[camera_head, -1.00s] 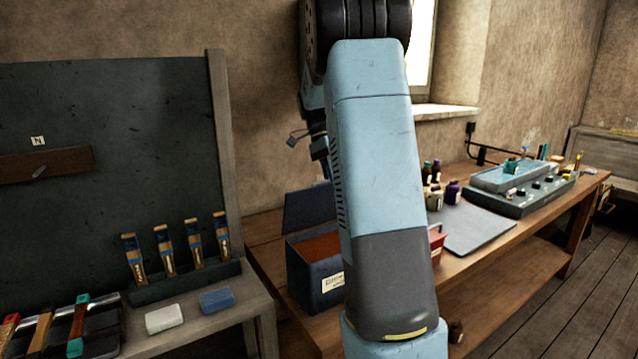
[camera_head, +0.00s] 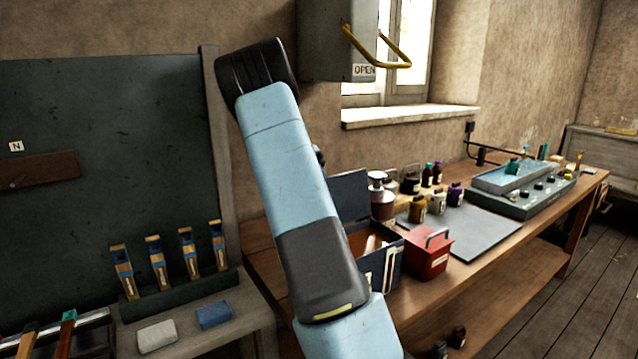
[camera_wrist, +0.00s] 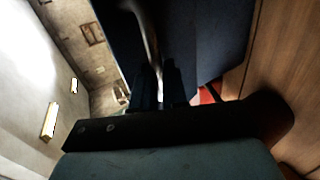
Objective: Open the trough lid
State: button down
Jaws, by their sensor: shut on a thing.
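A dark blue box (camera_head: 393,272) with an orange-brown inside stands on the wooden bench. Its dark blue lid (camera_head: 351,194) stands up at the back; it looks like the trough lid. My arm crosses in front and hides the box's left part and my gripper in the head view. In the wrist view my gripper (camera_wrist: 160,92) is shut on a thin, pale, curved bar (camera_wrist: 152,40), seemingly a handle. The bar lies against a dark blue panel (camera_wrist: 205,40), probably part of this box or lid. The contact itself is dark and unclear.
A red box (camera_head: 428,258) with a handle stands just right of the blue box. Behind are bottles (camera_head: 418,207) and a grey mat (camera_head: 478,232). A grey wall box (camera_head: 335,45) marked OPEN has a yellow lever (camera_head: 385,52).

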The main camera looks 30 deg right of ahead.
jog(key=shift+w+a+f+g, duration=0.1)
jog(key=shift+w+f+g, duration=0.2)
jog(key=shift+w+f, duration=0.25)
jog(key=shift+f, duration=0.1)
jog(key=c, duration=1.3)
grip_release()
jog(key=shift+w, duration=0.1)
jog(key=shift+o, duration=0.7)
jog(key=shift+w+f, duration=0.15)
jog(key=shift+w, duration=0.1)
jog(key=shift+s, duration=0.1)
jog(key=shift+s+r, duration=0.1)
jog(key=shift+r, duration=0.1)
jog(key=shift+r, duration=0.1)
